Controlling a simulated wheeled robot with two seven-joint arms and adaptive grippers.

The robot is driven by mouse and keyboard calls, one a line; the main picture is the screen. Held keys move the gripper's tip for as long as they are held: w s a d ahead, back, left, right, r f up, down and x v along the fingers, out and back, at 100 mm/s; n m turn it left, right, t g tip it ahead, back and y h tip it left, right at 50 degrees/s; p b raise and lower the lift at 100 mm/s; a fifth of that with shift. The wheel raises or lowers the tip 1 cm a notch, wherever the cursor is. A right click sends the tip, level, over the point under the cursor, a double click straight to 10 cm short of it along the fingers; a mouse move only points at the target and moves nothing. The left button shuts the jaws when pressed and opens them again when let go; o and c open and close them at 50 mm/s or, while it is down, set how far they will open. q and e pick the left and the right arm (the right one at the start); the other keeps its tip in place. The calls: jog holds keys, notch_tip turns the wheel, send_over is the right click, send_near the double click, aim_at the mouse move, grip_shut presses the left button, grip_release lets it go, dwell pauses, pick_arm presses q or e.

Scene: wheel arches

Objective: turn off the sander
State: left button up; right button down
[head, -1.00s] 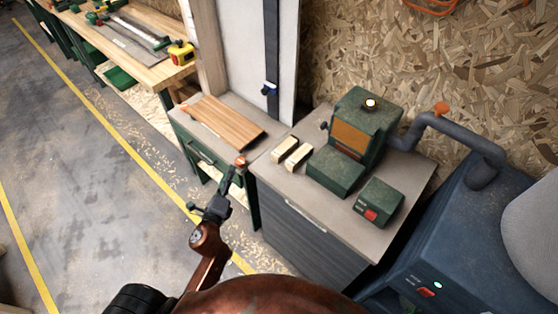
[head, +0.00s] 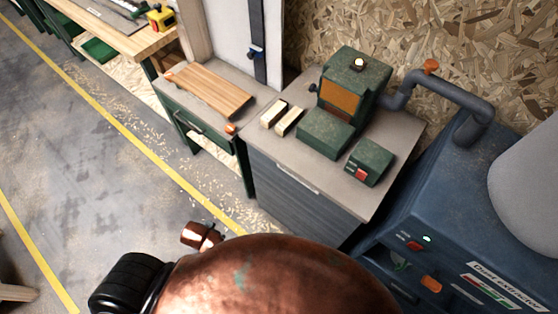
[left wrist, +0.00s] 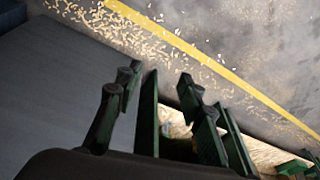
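The sander (head: 352,95) is a dark green machine with an orange, grainy belt panel, standing on a grey cabinet in the head view. A small lamp (head: 359,63) on its top looks pale white. A separate green switch box (head: 370,162) with a red switch (head: 361,174) sits in front of it, to the right. My left gripper shows only in the left wrist view (left wrist: 158,85). Its fingers are apart with nothing between them, above the floor and beside the grey cabinet. It is away from the switch box. My right gripper is not in view.
Two pale wood blocks (head: 282,118) lie left of the sander on the cabinet (head: 400,130). A green-legged bench with a plank (head: 210,90) adjoins it. A blue dust extractor (head: 450,220) with a lit green light stands to the right, its pipe (head: 450,92) reaching the sander.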

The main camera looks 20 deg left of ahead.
pick_arm(q)
jog(key=s+d+f+g, duration=0.1)
jog(key=s+f, duration=0.3)
jog(key=f, duration=0.7)
jog(key=s+d+f, duration=0.1)
jog(key=s+f, duration=0.2)
jog(key=f, duration=0.8)
jog(key=s+f+g, duration=0.1)
jog(key=s+f, duration=1.1)
jog(key=s, duration=0.5)
jog(key=shift+s+a+f+m+h, duration=0.3)
jog(key=shift+s+a+f+m, duration=0.05)
jog(key=shift+s+f+m, duration=0.05)
jog(key=shift+c, duration=0.2)
